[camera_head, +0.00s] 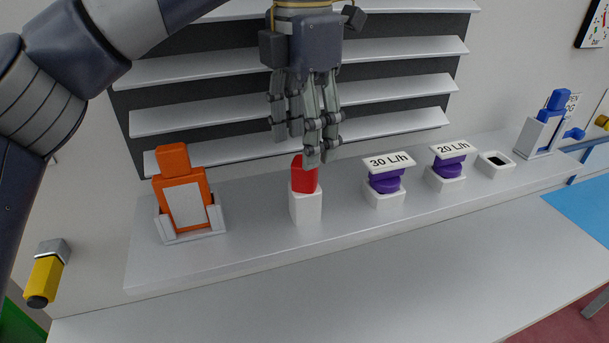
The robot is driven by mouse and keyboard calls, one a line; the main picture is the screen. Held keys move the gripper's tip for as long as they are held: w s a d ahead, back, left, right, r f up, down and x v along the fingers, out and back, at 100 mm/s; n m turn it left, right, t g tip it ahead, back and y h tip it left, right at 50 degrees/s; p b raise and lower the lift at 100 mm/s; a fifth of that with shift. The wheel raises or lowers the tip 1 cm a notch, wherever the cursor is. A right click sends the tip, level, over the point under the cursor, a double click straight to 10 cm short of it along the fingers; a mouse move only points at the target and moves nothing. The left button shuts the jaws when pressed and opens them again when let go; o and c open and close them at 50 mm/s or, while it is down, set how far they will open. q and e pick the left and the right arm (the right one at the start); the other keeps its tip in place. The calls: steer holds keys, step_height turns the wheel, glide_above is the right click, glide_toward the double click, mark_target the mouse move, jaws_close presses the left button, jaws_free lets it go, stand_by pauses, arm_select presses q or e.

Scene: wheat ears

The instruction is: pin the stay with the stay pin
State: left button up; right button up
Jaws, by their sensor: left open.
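A red block-shaped piece (304,176) stands upright in a white square holder (306,206) on the raised grey ledge. It may be the stay pin, but I cannot tell for sure. My left gripper (303,138) points down just above it, open and empty. One fingertip overlaps the red piece's top in the picture, and I cannot tell whether they touch. I cannot identify the stay in this view. My right gripper is out of view.
On the ledge (262,241), an orange piece (172,159) stands in a cradle on the left. Purple-bodied pieces labelled 30 L/h (387,183) and 20 L/h (449,166), an empty white socket (496,163) and a blue piece (558,99) stand right. Louvred slats (400,89) rise behind.

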mark_target(303, 181)
arm_select(q)
steer(key=shift+f, duration=0.3)
steer(key=f, duration=0.1)
steer(key=f+p, duration=0.1)
steer(key=f, duration=0.2)
steer(key=shift+s+d, duration=0.1)
steer(key=shift+s, duration=0.25)
steer(key=shift+f+p, duration=0.3)
steer(key=shift+f, duration=0.1)
steer(key=shift+w, duration=0.1)
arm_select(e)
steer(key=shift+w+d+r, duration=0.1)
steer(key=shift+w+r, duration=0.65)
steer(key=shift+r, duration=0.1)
arm_select(q)
steer(key=shift+c, duration=0.5)
steer(key=c, duration=1.1)
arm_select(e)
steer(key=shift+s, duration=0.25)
